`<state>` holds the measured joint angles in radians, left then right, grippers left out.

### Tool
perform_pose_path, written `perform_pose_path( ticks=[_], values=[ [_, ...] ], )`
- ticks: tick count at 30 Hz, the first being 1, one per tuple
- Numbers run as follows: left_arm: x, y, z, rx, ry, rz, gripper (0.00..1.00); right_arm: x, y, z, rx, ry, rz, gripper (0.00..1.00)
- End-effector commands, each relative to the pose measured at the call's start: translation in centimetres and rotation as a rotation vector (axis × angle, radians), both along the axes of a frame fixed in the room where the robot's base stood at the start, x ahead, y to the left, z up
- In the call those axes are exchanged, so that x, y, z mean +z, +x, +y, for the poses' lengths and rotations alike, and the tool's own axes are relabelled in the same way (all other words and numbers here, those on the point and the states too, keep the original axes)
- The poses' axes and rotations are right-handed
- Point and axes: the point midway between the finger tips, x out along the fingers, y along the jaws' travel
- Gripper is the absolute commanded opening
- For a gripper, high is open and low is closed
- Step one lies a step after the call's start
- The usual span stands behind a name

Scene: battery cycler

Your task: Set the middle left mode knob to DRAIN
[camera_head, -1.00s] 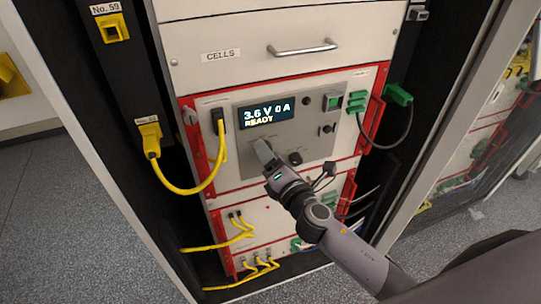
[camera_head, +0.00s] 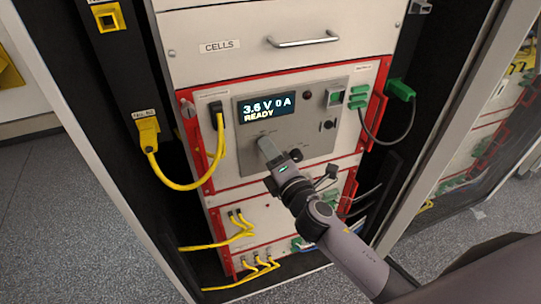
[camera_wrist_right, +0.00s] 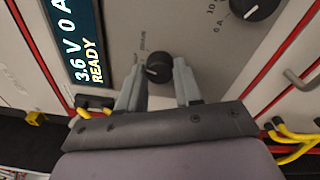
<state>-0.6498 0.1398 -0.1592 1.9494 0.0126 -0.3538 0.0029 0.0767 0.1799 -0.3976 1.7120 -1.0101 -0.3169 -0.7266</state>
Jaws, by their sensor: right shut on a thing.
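The black mode knob (camera_wrist_right: 158,67) shows in the right wrist view, between the two grey fingers of my right gripper (camera_wrist_right: 158,84). A small white mark shows on its face, with tiny labels beside it; I cannot read the setting for certain. The gripper is shut on the knob. My left gripper is not in view.
The display (camera_head: 266,110) above reads 3.6 V 0 A, READY. A second black knob (camera_wrist_right: 255,8) sits close by. A yellow cable (camera_head: 200,186) loops at the left, and a green plug (camera_head: 400,90) with a dark cable is at the right. Red handles flank the unit.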

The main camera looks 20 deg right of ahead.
Motion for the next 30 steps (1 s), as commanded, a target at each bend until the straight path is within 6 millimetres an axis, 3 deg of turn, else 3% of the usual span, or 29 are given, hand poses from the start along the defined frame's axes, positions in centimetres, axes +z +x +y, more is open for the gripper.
perform_pose_path(
  ticks=[15,30],
  values=[
    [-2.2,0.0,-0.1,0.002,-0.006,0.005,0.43,-0.3,0.0,0.0,-0.001,0.367,0.013,0.04],
    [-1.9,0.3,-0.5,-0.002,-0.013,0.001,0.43,-0.2,0.0,0.0,-0.002,0.463,0.017,0.04]
  ],
)
